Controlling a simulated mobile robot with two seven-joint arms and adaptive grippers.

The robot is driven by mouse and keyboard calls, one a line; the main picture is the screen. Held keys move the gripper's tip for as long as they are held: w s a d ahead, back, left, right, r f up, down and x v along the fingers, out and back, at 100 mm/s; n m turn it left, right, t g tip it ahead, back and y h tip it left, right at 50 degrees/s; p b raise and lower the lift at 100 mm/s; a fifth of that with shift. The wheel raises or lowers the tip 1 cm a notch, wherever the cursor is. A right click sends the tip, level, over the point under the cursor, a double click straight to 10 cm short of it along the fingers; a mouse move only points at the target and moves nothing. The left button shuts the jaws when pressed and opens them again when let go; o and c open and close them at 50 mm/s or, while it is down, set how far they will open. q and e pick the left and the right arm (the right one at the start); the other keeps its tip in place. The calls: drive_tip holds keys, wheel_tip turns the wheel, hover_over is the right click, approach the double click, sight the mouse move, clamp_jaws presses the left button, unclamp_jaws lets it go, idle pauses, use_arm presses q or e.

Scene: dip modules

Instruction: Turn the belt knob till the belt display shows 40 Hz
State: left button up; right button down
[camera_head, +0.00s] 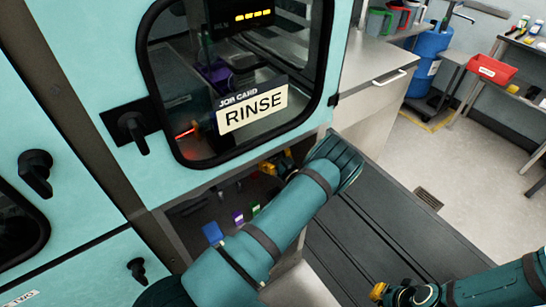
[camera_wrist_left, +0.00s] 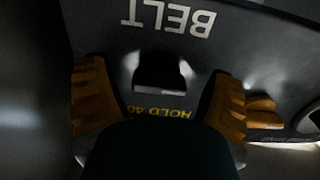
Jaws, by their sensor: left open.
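The belt knob (camera_wrist_left: 160,72) is a dark block on a dark panel in the left wrist view, under an upside-down BELT label (camera_wrist_left: 168,14). Yellow lettering reading HOLD 40 (camera_wrist_left: 162,112) is also upside down there. My left gripper (camera_wrist_left: 158,92) is open, with one orange finger on each side of the knob and visible gaps to both. In the head view my left gripper (camera_head: 278,166) is at the opening under the window, partly hidden. I cannot make out a belt display reading. My right gripper (camera_head: 385,294) is low at the right, away from the panel.
A teal cabinet has a window door with a RINSE job card (camera_head: 253,105) and a yellow-lit display (camera_head: 254,16) behind it. Black handles (camera_head: 132,130) stick out. Blue (camera_head: 213,232), purple (camera_head: 238,217) and green (camera_head: 256,209) pieces show in the lower opening. A red bin (camera_head: 491,68) stands far right.

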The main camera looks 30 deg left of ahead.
use_arm(q)
drive_tip(key=c, duration=1.2)
